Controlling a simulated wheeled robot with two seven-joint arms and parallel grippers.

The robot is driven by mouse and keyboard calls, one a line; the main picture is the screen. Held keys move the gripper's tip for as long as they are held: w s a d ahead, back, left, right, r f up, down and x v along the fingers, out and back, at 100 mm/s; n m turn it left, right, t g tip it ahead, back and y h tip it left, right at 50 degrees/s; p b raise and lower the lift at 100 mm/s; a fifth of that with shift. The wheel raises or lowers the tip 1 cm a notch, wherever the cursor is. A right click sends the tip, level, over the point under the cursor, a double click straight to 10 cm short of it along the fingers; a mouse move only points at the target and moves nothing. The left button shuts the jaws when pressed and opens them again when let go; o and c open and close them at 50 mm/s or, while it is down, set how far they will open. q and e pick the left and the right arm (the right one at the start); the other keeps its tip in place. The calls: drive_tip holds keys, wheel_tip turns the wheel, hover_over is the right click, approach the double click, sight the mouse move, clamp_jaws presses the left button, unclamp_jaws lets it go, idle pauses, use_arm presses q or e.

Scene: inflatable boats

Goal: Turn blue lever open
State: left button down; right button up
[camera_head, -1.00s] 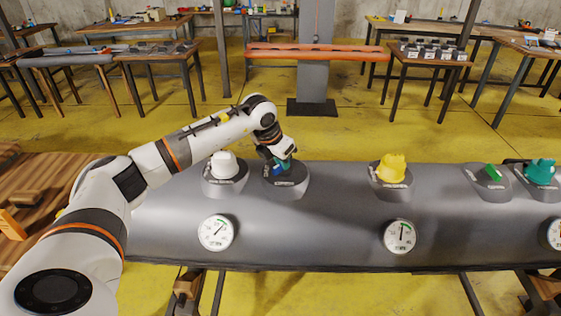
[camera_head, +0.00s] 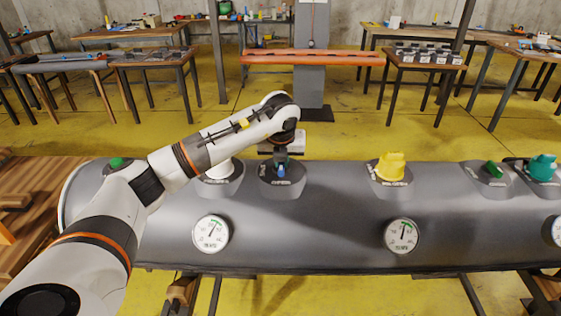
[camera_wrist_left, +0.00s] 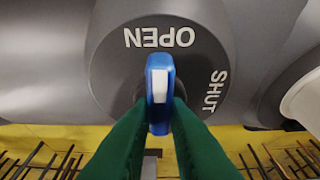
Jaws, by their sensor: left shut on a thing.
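The blue lever (camera_head: 281,171) stands on a dark round base (camera_head: 283,183) on the grey boat tube (camera_head: 310,215). In the left wrist view the lever (camera_wrist_left: 160,90) is upright in the picture, and its white mark faces the word OPEN; SHUT is printed to the right. My left gripper (camera_head: 281,163) comes down on the lever from above. Its two green fingers (camera_wrist_left: 160,122) are shut on the lever, one on each side. The arm hides part of the neighbouring white valve (camera_head: 218,168). My right gripper is not in view.
A yellow valve (camera_head: 391,167), a green lever (camera_head: 494,169) and a teal valve (camera_head: 542,166) stand further right on the tube. Gauges (camera_head: 211,234) sit on its front. A green cap (camera_head: 117,163) shows at the left end. Tables stand behind, across open yellow floor.

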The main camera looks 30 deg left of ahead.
use_arm(q)
drive_tip(key=shift+w+r, duration=0.1)
drive_tip(key=shift+r, duration=0.05)
idle(0.3)
drive_tip(key=c, duration=1.4)
unclamp_jaws()
drive_tip(key=b+v, duration=0.2)
drive_tip(key=v, duration=1)
drive_tip(key=shift+d, duration=0.15)
